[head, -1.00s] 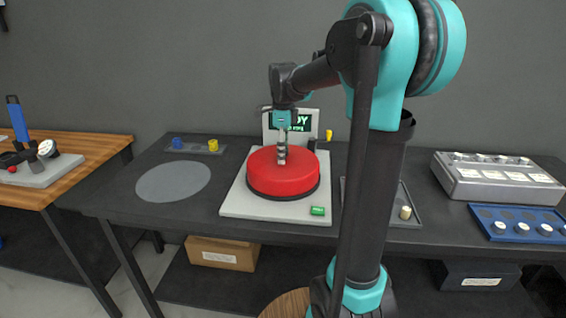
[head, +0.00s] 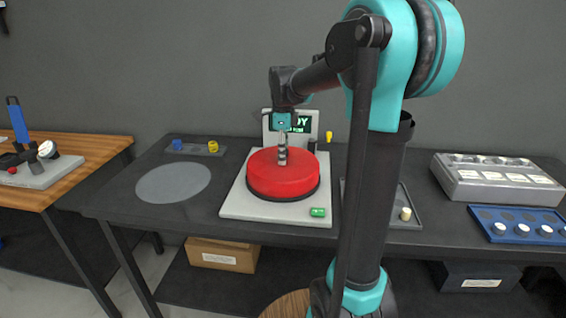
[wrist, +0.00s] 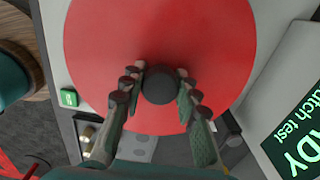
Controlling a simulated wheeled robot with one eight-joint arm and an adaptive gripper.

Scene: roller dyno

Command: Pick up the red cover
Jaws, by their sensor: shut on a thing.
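The red cover (head: 283,178) is a wide round disc with a dark lower rim, sitting on the pale base plate (head: 236,201) of the device on the dark table. In the wrist view the red cover (wrist: 150,50) fills the upper middle, with a dark round knob (wrist: 160,85) at its centre. My gripper (head: 282,160) points straight down over the cover's middle. In the wrist view my gripper (wrist: 158,88) has its fingers on both sides of the knob, shut on it. In the head view the knob is hidden by the fingers.
A screen (head: 290,122) with green text stands right behind the cover. A green button (head: 318,212) is at the plate's front right corner. A flat grey disc (head: 174,182) lies on the table to the left. A dark tray (head: 407,224) lies to the right.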

